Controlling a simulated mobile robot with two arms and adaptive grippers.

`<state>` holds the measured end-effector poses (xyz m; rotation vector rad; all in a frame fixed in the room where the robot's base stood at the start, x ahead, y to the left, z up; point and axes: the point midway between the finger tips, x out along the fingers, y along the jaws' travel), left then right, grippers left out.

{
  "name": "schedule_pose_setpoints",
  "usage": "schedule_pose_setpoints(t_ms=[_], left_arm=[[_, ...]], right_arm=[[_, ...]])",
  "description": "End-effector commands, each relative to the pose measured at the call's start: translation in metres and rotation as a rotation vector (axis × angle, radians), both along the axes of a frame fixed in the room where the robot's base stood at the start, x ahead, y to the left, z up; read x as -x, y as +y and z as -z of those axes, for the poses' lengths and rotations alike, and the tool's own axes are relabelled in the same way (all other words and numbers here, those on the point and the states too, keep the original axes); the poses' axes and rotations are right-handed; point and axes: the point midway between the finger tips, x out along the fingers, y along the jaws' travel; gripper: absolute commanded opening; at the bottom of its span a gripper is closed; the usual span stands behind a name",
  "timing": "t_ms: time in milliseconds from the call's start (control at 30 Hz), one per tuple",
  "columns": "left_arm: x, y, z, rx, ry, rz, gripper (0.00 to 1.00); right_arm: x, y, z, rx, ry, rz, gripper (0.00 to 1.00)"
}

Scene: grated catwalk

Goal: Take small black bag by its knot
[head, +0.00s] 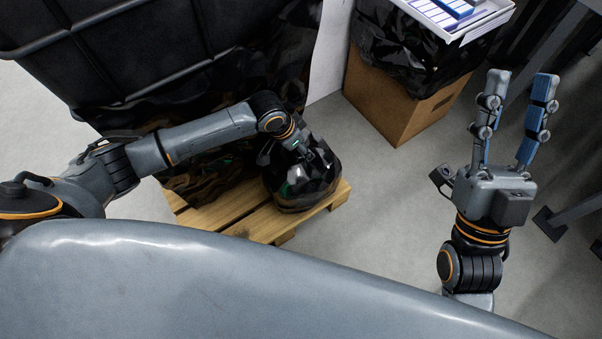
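The small black bag (301,184) is shiny and dark, and sits on a wooden pallet (257,222) in the middle of the head view. My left arm reaches in from the left, and its gripper (303,149) is down at the top of the bag. The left fingers and the knot are mostly hidden by the wrist and the dark plastic, so I cannot tell whether they grip it. My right gripper (517,90) is raised at the right, with its two blue-padded fingers apart and nothing between them.
A large black container (130,45) stands behind my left arm, with dark plastic beside it. A cardboard box (398,101) holding a black bag stands at the back right, below a white tray (476,27). Metal legs stand at the far right. Grey floor between is clear.

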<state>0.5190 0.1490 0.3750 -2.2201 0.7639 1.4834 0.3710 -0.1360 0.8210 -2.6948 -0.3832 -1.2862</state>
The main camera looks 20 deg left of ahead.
Motion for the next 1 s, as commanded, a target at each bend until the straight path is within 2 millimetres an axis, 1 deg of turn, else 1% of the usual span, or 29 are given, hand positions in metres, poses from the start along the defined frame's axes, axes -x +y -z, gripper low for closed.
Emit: schedule_pose_setpoints(t_ms=[33, 67, 100, 167, 200, 267, 767, 867, 1000], left_arm=[[0.0, 0.0, 0.0, 0.0, 0.0, 0.0, 0.45], [0.0, 0.0, 0.0, 0.0, 0.0, 0.0, 0.39], [0.0, 0.0, 0.0, 0.0, 0.0, 0.0, 0.31], [0.0, 0.0, 0.0, 0.0, 0.0, 0.0, 0.18], [0.0, 0.0, 0.0, 0.0, 0.0, 0.0, 0.1], [0.0, 0.0, 0.0, 0.0, 0.0, 0.0, 0.0], [-0.001, -0.001, -0.003, 0.003, -0.004, 0.0, 0.0], [-0.001, -0.001, -0.004, 0.003, -0.004, 0.0, 0.0], [0.0, -0.003, -0.008, 0.003, -0.004, 0.0, 0.0]], right_arm=[[0.0, 0.0, 0.0, 0.0, 0.0, 0.0, 0.4], [0.0, 0.0, 0.0, 0.0, 0.001, 0.0, 0.4], [0.0, 0.0, 0.0, 0.0, 0.001, 0.0, 0.4], [0.0, 0.0, 0.0, 0.0, 0.001, 0.0, 0.4], [0.0, 0.0, 0.0, 0.0, 0.001, 0.0, 0.4], [0.0, 0.0, 0.0, 0.0, 0.001, 0.0, 0.4], [-0.001, 0.0, 0.0, 0.002, 0.008, 0.0, 0.4], [-0.005, 0.001, 0.002, 0.009, 0.033, 0.001, 0.4], [-0.017, 0.002, 0.012, 0.036, 0.118, 0.008, 0.4]])
